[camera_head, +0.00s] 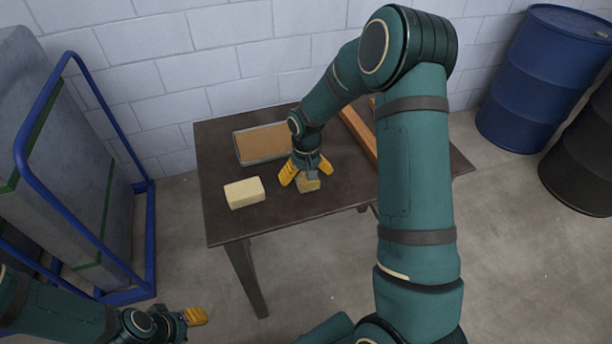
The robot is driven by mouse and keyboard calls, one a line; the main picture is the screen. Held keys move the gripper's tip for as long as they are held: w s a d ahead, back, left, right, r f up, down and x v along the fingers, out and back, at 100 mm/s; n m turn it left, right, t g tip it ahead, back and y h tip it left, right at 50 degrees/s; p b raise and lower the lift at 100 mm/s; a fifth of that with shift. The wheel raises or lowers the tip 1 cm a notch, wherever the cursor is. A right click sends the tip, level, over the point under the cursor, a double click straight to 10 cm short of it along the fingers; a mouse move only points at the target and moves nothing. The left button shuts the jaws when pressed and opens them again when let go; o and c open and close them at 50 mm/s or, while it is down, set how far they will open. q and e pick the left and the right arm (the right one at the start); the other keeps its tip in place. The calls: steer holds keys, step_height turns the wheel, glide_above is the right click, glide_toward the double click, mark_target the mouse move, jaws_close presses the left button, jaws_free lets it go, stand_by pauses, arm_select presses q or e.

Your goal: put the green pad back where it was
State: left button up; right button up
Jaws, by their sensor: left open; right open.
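My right gripper (307,175) is open over the table (225,223), its yellow fingers pointing down and spread. My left gripper (196,316) is open and empty, low at the bottom left, away from the table.
A shallow tray with a brown inside (262,144) sits at the table's back left. An orange-brown bar (358,131) lies behind my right arm. A blue-framed cart (100,238) with grey slabs stands left. Blue (540,80) and black (588,155) drums stand right.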

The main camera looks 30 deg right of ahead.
step_height(320, 180, up, 12)
steer(key=p, duration=0.2)
stand_by(0.7)
